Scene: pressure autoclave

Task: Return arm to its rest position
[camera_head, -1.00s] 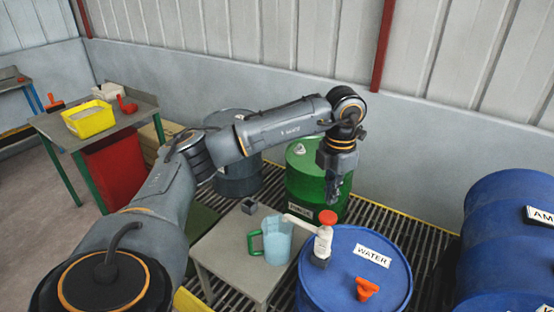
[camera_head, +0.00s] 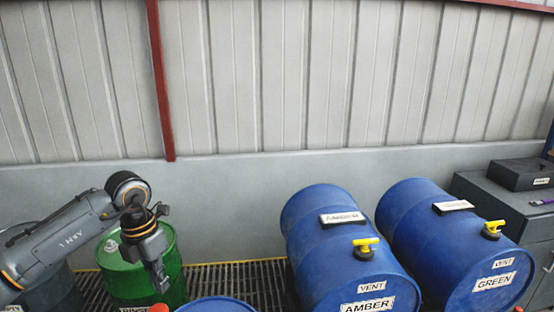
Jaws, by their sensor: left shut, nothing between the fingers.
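My left arm comes in from the left edge, bent at the elbow joint. My left gripper (camera_head: 160,278) hangs down, shut and empty, in front of the green drum (camera_head: 181,284). It hides part of that drum. My right arm and gripper are not in view.
The top of a blue drum (camera_head: 216,305) shows at the bottom edge, with a bit of red (camera_head: 158,308) beside it. Blue drums labelled AMBER (camera_head: 322,255) and GREEN (camera_head: 420,240) lie tilted on the right, with yellow valves. A grey cabinet (camera_head: 505,210) stands far right.

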